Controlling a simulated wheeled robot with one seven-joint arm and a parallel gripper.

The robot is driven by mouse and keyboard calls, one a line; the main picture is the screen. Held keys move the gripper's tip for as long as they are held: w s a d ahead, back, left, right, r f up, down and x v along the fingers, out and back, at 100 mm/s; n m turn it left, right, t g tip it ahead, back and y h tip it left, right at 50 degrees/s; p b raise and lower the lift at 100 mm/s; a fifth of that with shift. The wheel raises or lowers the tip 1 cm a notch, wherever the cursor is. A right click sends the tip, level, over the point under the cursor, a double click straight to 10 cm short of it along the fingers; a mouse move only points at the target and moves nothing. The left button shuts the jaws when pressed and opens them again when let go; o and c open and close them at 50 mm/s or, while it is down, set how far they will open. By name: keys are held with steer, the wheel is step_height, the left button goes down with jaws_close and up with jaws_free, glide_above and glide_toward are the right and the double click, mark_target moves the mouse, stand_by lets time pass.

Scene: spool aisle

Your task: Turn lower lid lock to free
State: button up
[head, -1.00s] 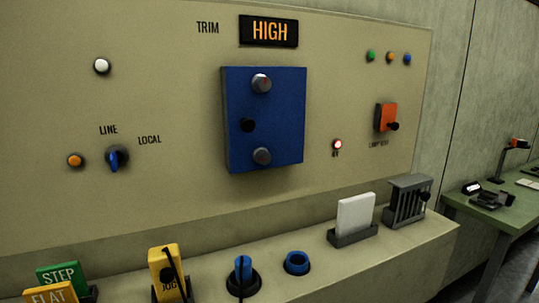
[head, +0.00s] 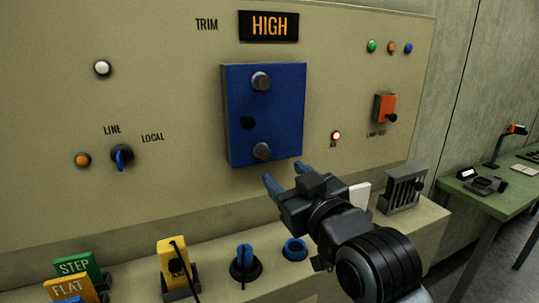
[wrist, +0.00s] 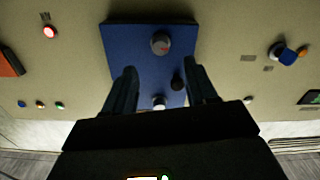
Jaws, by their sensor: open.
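The blue lid (head: 283,118) is on the panel, with a round grey lock at its top and another at its bottom. The lower lid lock (head: 262,151) also shows in the wrist view (wrist: 160,43), where the picture is upside down and a small red mark is on its face. The upper lid lock (head: 261,81) and a black knob (head: 248,123) are clear of my gripper. My gripper (head: 284,174) is open and empty, just below and in front of the lid. In the wrist view its two fingers point toward the lid, either side of the locks, apart from the lower one.
A ledge below the panel holds a yellow block (head: 173,262), a blue-handled knob (head: 244,262), a blue ring (head: 294,249) and a slotted grey rack (head: 403,190). An orange switch (head: 384,107) is to the right of the lid. A green table (head: 498,205) stands far right.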

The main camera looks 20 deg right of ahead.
mark_target(266, 156)
steer(key=w+p, duration=0.1)
steer(key=w, duration=0.7)
steer(key=shift+r, duration=0.2)
steer(key=c, duration=1.1)
